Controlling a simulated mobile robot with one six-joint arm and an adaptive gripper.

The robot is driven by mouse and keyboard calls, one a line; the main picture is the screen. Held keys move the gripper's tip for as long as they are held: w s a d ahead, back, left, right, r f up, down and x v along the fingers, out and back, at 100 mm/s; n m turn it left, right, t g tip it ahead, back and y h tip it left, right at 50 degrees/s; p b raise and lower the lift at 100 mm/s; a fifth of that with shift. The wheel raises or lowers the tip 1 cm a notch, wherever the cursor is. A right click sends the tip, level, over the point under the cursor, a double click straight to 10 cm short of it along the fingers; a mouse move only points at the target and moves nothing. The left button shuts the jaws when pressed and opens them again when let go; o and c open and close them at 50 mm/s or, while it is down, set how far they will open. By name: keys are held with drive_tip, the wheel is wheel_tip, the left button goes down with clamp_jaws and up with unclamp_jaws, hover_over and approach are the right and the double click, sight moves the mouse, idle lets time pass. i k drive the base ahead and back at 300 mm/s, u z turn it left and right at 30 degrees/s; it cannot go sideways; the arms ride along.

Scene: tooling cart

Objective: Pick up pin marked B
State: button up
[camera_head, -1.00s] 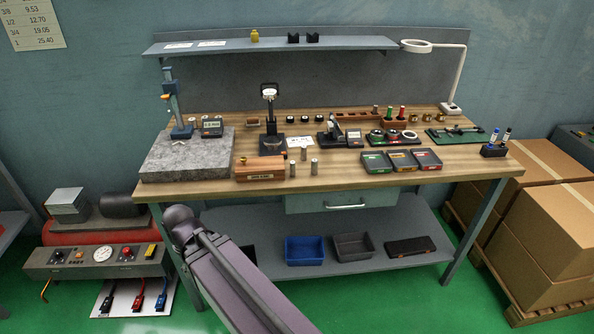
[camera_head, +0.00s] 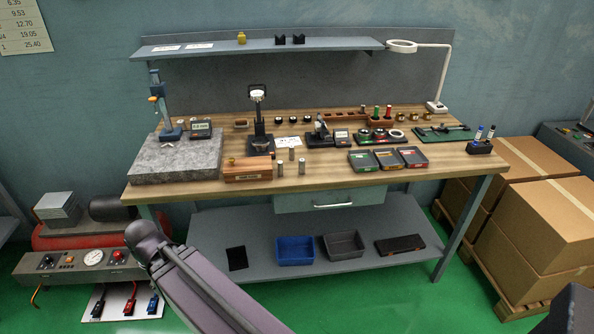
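Three small silver pins stand upright on the wooden bench top, right of the wooden block. One is at the front left (camera_head: 280,168), one at the front right (camera_head: 302,167) and one a little behind them (camera_head: 291,154). They stand apart from each other. Their markings are too small to read, so I cannot tell which is B. My arm link crosses the lower part of the view in front of the bench. My gripper is not in view.
The wooden block (camera_head: 248,170) and a granite plate (camera_head: 175,160) lie left of the pins. A stand with a round head (camera_head: 260,143) is behind them. Three trays (camera_head: 388,160) lie to the right. Bare wood (camera_head: 325,172) shows right of the pins.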

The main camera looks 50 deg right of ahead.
sight(302, 161)
drive_tip(key=u, duration=0.15)
drive_tip(key=k, duration=1.5)
drive_tip(key=z, duration=1.45)
drive_tip(key=i, duration=1)
drive_tip(key=z, duration=0.05)
